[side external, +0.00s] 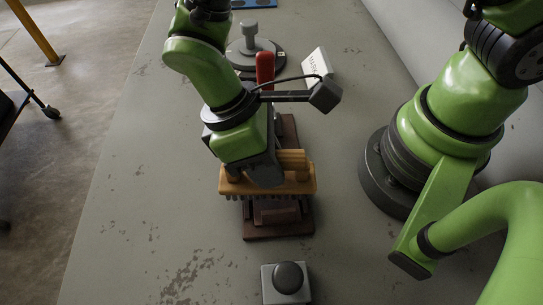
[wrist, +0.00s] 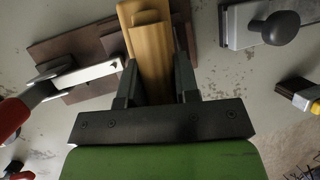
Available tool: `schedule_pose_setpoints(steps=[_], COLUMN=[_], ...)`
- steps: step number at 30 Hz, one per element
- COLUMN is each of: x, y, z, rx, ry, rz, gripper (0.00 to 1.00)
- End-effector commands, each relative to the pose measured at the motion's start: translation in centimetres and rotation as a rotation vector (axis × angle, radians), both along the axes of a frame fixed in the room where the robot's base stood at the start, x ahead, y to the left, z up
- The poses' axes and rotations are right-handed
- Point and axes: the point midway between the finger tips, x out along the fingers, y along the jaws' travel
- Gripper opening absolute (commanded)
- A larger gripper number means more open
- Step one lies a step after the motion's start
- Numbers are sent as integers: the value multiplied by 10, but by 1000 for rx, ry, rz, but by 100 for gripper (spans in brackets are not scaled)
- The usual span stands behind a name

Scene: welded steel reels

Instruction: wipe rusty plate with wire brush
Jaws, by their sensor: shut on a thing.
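The wire brush (side external: 305,181) has a yellow-brown wooden body and dark bristles facing down. My gripper (wrist: 156,66) is shut on its wooden grip, and the brush (wrist: 150,35) shows between the two dark fingers in the wrist view. The brush lies crosswise over the rusty plate (side external: 276,214), a dark red-brown piece on a brown base (side external: 290,232). The brush and gripper hide the plate's middle. I cannot tell whether the bristles touch it. In the wrist view, brown metal (wrist: 75,45) shows left of the brush.
A red handle (side external: 265,68) stands behind my gripper; a silver clamp bar (wrist: 90,76) reaches over the brown metal. A grey block with dark knob (side external: 287,277) sits in front. A round knobbed weight (side external: 250,48) and white sign (side external: 318,65) stand behind. The bench's left side is clear.

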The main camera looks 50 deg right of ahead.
Motion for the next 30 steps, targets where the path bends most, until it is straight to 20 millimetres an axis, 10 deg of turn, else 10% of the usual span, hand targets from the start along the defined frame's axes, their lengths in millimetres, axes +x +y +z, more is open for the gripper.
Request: schedule_pose_setpoints(steps=[12, 30], x=[-21, -20], y=[-22, -20], z=[-7, 54], rx=[-4, 5], ry=[7, -3], rz=[0, 0], gripper=[7, 7])
